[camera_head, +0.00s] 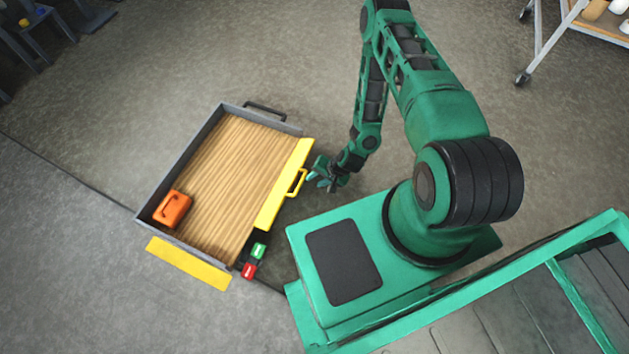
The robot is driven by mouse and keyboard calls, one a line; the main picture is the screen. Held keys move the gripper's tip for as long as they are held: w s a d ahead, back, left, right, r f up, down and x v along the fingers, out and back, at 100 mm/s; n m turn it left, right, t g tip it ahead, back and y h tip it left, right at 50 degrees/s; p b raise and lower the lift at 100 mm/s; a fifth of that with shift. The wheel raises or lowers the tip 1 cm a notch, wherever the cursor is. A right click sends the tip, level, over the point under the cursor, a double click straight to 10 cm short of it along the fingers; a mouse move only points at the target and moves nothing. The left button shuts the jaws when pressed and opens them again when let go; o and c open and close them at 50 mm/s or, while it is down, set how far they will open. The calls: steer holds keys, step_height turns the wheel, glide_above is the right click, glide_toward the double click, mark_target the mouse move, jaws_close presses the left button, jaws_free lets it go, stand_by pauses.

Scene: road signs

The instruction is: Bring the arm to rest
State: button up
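My arm is green and black and bends down from the top of the head view to my gripper (320,176). The gripper is low, just right of a yellow handle (297,183) on the side of a shallow box. It looks close to the handle, but I cannot tell whether they touch. The fingers are too small to show clearly whether they are open or shut. No held object can be made out.
The grey-walled box (176,158) has a wooden floor and holds an orange block (172,208). A green button (259,250) and red button (249,270) sit at its near corner. A wheeled cart (540,40) stands top right. The floor (250,50) beyond the box is clear.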

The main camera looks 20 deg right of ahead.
stand_by(0.4)
